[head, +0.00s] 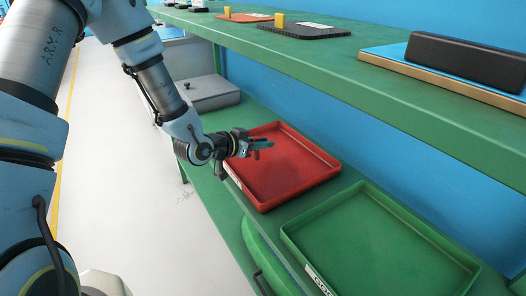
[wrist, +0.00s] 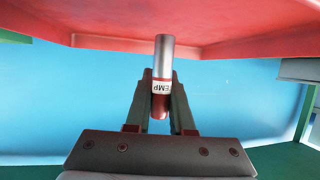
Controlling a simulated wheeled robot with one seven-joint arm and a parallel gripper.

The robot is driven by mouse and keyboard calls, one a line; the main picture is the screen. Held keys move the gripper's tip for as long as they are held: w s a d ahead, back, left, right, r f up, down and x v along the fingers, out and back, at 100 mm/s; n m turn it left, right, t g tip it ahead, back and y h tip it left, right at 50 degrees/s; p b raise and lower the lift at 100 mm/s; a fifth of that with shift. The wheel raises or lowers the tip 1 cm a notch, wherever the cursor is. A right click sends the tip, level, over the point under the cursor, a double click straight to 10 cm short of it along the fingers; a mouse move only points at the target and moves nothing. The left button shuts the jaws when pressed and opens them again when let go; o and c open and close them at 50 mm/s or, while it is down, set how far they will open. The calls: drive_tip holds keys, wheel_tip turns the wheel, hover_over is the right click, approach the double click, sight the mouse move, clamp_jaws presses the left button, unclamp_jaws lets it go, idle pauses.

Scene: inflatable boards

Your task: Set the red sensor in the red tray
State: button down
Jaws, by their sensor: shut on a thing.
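The red sensor (wrist: 160,107) is a small cylinder with a red body, a silver end and a white label reading "TEMP" in the wrist view. My gripper (wrist: 160,97) is shut on it, with a finger on each side. In the head view my gripper (head: 264,146) reaches over the left part of the red tray (head: 300,165), which lies on the lower green shelf. The tray looks empty. The sensor is too small to make out clearly in the head view. The red tray (wrist: 220,22) also shows across the top of the wrist view.
A green tray (head: 375,240) lies right of the red tray. A grey box (head: 210,93) stands behind my forearm. The upper green shelf (head: 350,75) overhangs the back, carrying several boards and a black block (head: 468,62). A blue wall closes the rear.

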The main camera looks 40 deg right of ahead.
drive_tip(key=shift+f, duration=1.5)
drive_tip(key=shift+f, duration=0.15)
drive_tip(key=c, duration=0.8)
unclamp_jaws()
